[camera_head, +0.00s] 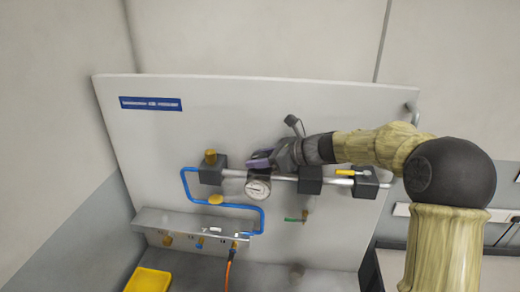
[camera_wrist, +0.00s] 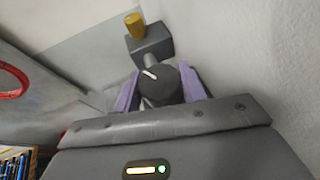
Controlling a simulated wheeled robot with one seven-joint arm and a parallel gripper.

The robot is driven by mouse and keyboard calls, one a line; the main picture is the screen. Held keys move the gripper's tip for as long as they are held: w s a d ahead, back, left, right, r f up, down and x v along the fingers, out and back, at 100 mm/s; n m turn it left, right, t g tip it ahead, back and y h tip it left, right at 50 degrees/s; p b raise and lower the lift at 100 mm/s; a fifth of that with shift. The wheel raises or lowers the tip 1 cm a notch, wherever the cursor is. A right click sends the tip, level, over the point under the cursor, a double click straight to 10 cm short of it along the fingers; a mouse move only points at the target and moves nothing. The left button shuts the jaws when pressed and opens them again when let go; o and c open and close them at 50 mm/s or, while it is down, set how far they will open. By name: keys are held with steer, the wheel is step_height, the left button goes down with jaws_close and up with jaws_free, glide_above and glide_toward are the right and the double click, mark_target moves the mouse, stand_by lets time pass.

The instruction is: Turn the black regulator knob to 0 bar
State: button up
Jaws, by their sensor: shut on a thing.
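The black regulator knob (camera_wrist: 160,85) is in the wrist view, round, with a white pointer line toward its upper left edge. My gripper (camera_wrist: 168,92) has its purple fingers on either side of the knob, shut on it. In the head view my gripper (camera_head: 262,158) reaches in from the right, just above the round white gauge (camera_head: 257,188). There the knob is hidden by my gripper. The gauge needle is too small to read.
The white panel (camera_head: 330,115) carries a silver pipe with black blocks (camera_head: 310,180), a yellow-handled valve (camera_head: 352,172), a brass-topped block (camera_head: 211,168) and blue tubing (camera_head: 190,190). A green-handled valve (camera_head: 297,219) sits below. A yellow bin (camera_head: 148,280) stands lower left.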

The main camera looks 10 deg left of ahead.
steer(key=shift+n+g+p, duration=0.35)
steer(key=shift+n+g, duration=0.15)
steer(key=o, duration=1)
steer(key=b+v, duration=0.6)
steer(key=v, duration=1)
steer(key=shift+w+d+f, duration=0.1)
steer(key=shift+d, duration=0.25)
steer(key=shift+d+r, duration=0.25)
steer(key=shift+d, duration=0.1)
